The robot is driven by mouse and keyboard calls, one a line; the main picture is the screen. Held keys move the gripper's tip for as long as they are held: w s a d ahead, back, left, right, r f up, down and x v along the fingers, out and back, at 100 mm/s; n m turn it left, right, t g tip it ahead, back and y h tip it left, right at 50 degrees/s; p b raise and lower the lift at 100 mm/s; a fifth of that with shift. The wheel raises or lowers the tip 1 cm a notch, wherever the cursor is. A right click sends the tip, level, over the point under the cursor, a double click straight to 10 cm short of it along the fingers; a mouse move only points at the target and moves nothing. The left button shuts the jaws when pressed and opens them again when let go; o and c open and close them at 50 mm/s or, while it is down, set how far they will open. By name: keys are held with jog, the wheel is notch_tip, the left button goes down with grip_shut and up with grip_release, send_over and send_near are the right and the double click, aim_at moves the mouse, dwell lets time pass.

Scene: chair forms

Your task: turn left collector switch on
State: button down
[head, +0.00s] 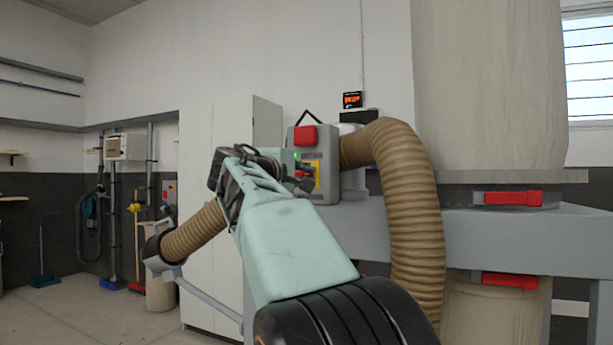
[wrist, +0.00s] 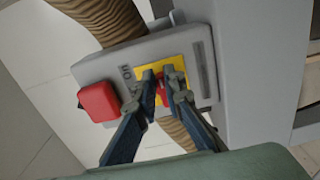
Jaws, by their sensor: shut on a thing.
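The collector switch is a red knob (wrist: 160,90) on a yellow plate (wrist: 175,72) in the wrist view. The plate sits on a grey control box (wrist: 97,70) with an "ON" label beside it. My gripper (wrist: 161,95) has its two fingers on either side of the knob, shut on it, and they hide part of it. In the head view the grey box (head: 330,140) stands behind my gripper (head: 307,178). The yellow plate (head: 317,168) is partly covered by my fingers. The knob's exact angle is hard to tell.
A large red cover (wrist: 98,101) sticks out from the box beside the fingers. A thick ribbed brown hose (head: 415,210) arches to the right of the box. A grey frame (head: 500,240) with red latches stands at right. A white cabinet (head: 205,200) stands behind my arm.

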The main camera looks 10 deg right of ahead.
jog(key=c, duration=2)
grip_release()
jog(key=v, duration=1.2)
